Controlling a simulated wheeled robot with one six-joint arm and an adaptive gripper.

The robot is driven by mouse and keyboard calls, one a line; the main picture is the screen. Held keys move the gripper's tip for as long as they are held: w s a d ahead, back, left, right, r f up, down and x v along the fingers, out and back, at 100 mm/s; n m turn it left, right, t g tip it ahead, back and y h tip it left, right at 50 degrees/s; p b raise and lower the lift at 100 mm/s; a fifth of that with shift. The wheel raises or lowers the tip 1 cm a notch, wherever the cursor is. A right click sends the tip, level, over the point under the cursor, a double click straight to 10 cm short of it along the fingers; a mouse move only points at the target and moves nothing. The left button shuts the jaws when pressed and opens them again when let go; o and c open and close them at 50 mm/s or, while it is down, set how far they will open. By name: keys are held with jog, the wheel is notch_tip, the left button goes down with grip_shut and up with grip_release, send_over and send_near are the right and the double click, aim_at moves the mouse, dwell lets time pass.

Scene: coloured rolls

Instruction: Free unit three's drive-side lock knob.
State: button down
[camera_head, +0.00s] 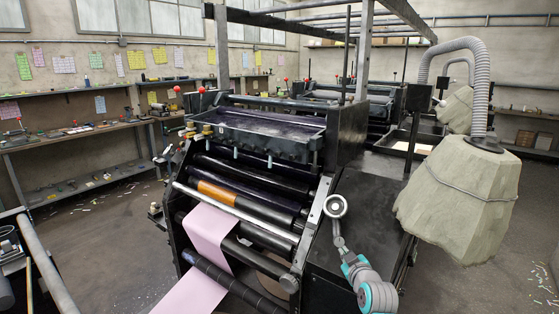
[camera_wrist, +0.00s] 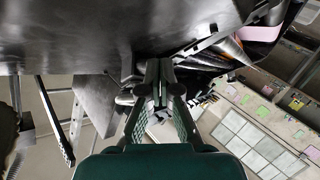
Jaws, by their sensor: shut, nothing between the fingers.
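The nearest press unit (camera_head: 345,150) fills the middle of the head view, with black rollers and a pink web (camera_head: 205,225) running down its front. I cannot tell which unit is unit three. A dark grey round knob or roller end (camera_head: 290,282) sits at the low right of its front frame. Brass-coloured knobs (camera_head: 192,134) sit at its upper left. I cannot tell which is the drive-side lock knob. My gripper (camera_wrist: 160,68) is shut and empty in the wrist view, close under a dark machine surface (camera_wrist: 80,35). A rounded metal part (camera_wrist: 125,98) shows beside the fingers; contact is unclear.
My arm (camera_head: 366,285) stands beside the unit's right side. A bulky pale hood (camera_head: 462,190) hangs from a ribbed duct (camera_head: 480,80) on the right. Workbenches (camera_head: 85,135) line the left wall. Open floor (camera_head: 110,235) lies left of the press.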

jog(key=shift+s+d+f, duration=0.1)
jog(key=shift+f, duration=0.1)
jog(key=shift+s, duration=0.15)
jog(key=s+r, duration=0.1)
jog(key=s, duration=0.2)
jog(key=s+r, duration=0.1)
jog(key=s, duration=0.1)
jog(key=shift+r, duration=0.3)
jog(key=s+f+m, duration=0.1)
jog(key=s+f, duration=0.5)
jog(key=s, duration=0.5)
jog(key=s+a+f+m+h, duration=0.1)
jog(key=s+f+m, duration=0.1)
jog(key=s+f, duration=0.65)
jog(key=s+f+m, duration=0.1)
jog(key=s+f, duration=0.4)
jog(key=s, duration=0.8)
jog(key=s+r, duration=0.3)
jog(key=s, duration=0.7)
jog(key=s+r+m, duration=0.1)
jog(key=s+r, duration=0.2)
jog(key=s, duration=0.7)
jog(key=s+a+r+m, duration=0.1)
jog(key=s+r, duration=0.3)
jog(key=s, duration=0.6)
